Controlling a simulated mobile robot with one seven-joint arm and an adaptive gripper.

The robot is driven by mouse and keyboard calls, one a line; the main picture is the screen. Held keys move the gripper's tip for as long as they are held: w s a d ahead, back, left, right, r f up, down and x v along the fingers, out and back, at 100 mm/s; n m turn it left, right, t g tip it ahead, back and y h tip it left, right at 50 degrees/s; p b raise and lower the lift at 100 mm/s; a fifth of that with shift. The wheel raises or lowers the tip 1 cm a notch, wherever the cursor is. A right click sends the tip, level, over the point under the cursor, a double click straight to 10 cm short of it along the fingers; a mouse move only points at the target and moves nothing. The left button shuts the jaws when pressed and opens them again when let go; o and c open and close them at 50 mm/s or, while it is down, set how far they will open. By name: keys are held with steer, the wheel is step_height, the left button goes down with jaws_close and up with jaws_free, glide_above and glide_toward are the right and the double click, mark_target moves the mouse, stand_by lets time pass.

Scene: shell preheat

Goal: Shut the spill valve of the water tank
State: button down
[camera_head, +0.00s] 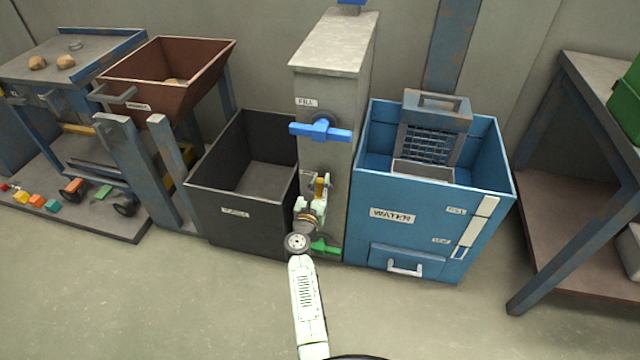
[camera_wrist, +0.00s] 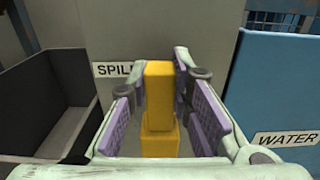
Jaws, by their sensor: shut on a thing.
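The yellow spill valve handle (camera_wrist: 159,95) stands upright between my gripper's purple finger pads in the wrist view. A SPILL label (camera_wrist: 110,70) is on the grey column just to its left. In the head view the yellow handle (camera_head: 319,188) shows small on the front of the grey column (camera_head: 325,85), partly hidden by my gripper (camera_head: 317,194). My gripper is shut on the handle. The blue water tank (camera_head: 425,236), labelled WATER, stands right of the column. The valve body behind the handle is hidden.
A blue FILL handle (camera_head: 320,131) lies crosswise above the yellow one, and a green handle (camera_head: 326,247) sits below. A dark open bin (camera_head: 233,222) stands left of the column. A rusty-legged table (camera_head: 560,225) is at the right. The floor in front is clear.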

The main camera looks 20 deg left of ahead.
steer(key=shift+a, duration=0.1)
stand_by(0.4)
steer(key=a+n, duration=0.1)
steer(key=n, duration=0.1)
steer(key=a+n+p, duration=0.1)
steer(key=n, duration=0.1)
steer(key=shift+a+f, duration=0.15)
steer(key=shift+a, duration=0.05)
steer(key=n, duration=0.1)
steer(key=a+f+n+p, duration=0.1)
steer(key=n, duration=0.1)
steer(key=shift+s+a, duration=0.1)
steer(key=shift+a, duration=0.1)
steer(key=n, duration=0.1)
steer(key=a+f+n, duration=0.1)
steer(key=shift+n, duration=0.4)
steer(key=f+n, duration=0.1)
steer(key=a+n, duration=0.1)
steer(key=n, duration=0.1)
steer(key=shift+s+a+f+n, duration=0.1)
steer(key=shift+f+n, duration=0.2)
steer(key=shift+f, duration=0.1)
steer(key=f+n, duration=0.1)
steer(key=n, duration=0.2)
steer(key=shift+a+f, duration=0.2)
steer(key=shift+f, duration=0.15)
steer(key=shift+f+n+b, duration=0.3)
steer(key=shift+f+n, duration=0.15)
steer(key=shift+n, duration=0.45)
